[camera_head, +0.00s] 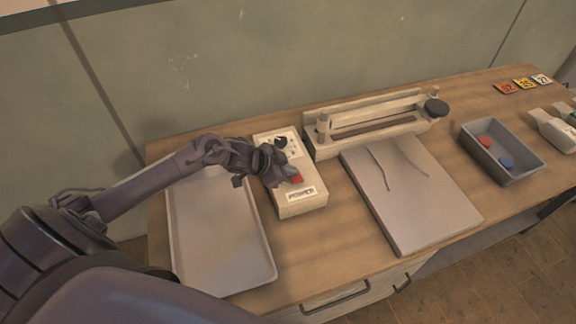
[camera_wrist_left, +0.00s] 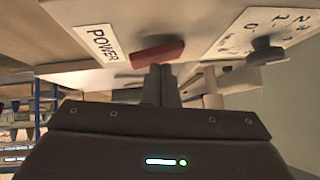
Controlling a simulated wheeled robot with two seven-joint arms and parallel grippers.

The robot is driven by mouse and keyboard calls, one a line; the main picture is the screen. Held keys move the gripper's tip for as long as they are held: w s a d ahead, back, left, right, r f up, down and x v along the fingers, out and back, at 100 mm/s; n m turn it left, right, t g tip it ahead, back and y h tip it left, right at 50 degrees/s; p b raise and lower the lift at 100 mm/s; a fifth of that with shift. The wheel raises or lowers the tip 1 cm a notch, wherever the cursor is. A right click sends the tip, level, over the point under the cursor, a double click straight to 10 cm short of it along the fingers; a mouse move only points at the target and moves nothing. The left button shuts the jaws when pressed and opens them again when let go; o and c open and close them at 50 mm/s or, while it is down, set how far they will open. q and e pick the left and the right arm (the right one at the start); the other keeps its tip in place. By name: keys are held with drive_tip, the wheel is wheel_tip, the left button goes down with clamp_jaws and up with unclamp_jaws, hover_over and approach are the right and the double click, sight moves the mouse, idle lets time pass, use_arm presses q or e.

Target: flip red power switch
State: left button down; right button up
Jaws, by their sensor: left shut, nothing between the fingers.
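A beige power box (camera_head: 302,206) with a POWER label stands on the table between a tray and a flat board. Its red switch (camera_head: 296,178) sits above the label, partly hidden by my gripper. My left gripper (camera_head: 285,180) is over the box with its fingertips at the switch. In the left wrist view, the red switch (camera_wrist_left: 157,54) lies just beyond the closed fingertips (camera_wrist_left: 160,70), touching or nearly so. The POWER label (camera_wrist_left: 102,45) is beside it and a dark knob (camera_wrist_left: 265,50) is on the numbered panel. My right gripper is not in view.
A grey tray (camera_head: 268,272) lies left of the box, under my left arm. A sealer-like device (camera_head: 325,150) and a flat board (camera_head: 425,240) are to the right. A grey bin (camera_head: 520,177) holds red and blue pieces. Numbered tags (camera_head: 524,84) lie at the far right.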

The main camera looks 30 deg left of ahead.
use_arm(q)
drive_tip(key=shift+s+d+r, duration=0.1)
drive_tip(key=shift+s+d, duration=0.05)
drive_tip(key=shift+s, duration=0.1)
drive_tip(key=shift+w, duration=0.1)
drive_tip(key=shift+r+p, duration=0.3)
drive_tip(key=shift+p, duration=0.05)
drive_tip(key=r+p, duration=0.3)
drive_tip(key=shift+w+a+r, duration=0.25)
drive_tip(key=shift+a+r, duration=0.05)
drive_tip(key=shift+r, duration=0.05)
drive_tip(key=w+a+b+v, duration=0.1)
drive_tip(key=a+b+v, duration=0.1)
drive_tip(key=v, duration=0.7)
drive_tip(key=shift+r, duration=0.15)
drive_tip(key=shift+a, duration=0.15)
